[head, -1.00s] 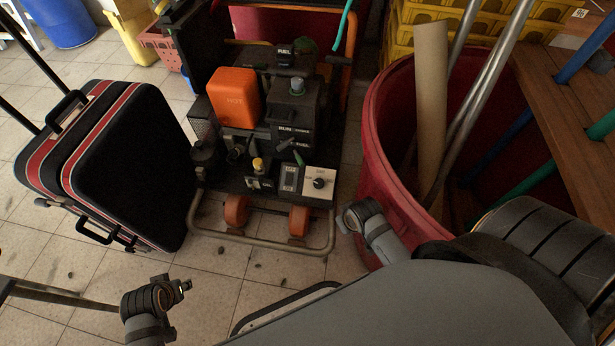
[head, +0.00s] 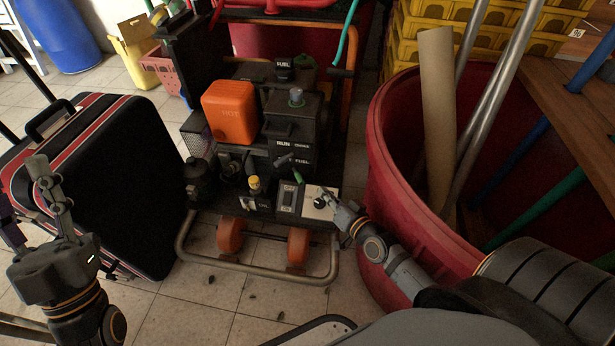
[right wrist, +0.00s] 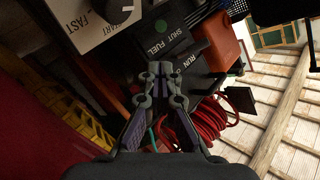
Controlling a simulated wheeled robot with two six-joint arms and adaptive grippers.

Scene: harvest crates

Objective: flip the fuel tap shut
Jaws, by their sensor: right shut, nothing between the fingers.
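The fuel tap (head: 298,174) is a small lever with a green grip on the front of the dark generator (head: 280,125), beside a FUEL label. In the right wrist view, the label reads SHUT and FUEL, and a green round end (right wrist: 174,38) shows beside it. My right gripper (head: 338,204) is shut and empty, by the dial panel, below and right of the tap. In the right wrist view its closed fingertips (right wrist: 160,70) point at the label area; contact cannot be told. My left gripper (head: 32,190) is raised in front of the suitcase, its fingers apart and empty.
A white panel with a black dial (head: 320,202) sits right of the tap. An orange tank (head: 230,112) is above left. A red barrel (head: 385,190) with poles stands close on the right, beside my right arm. A black suitcase (head: 130,180) stands left.

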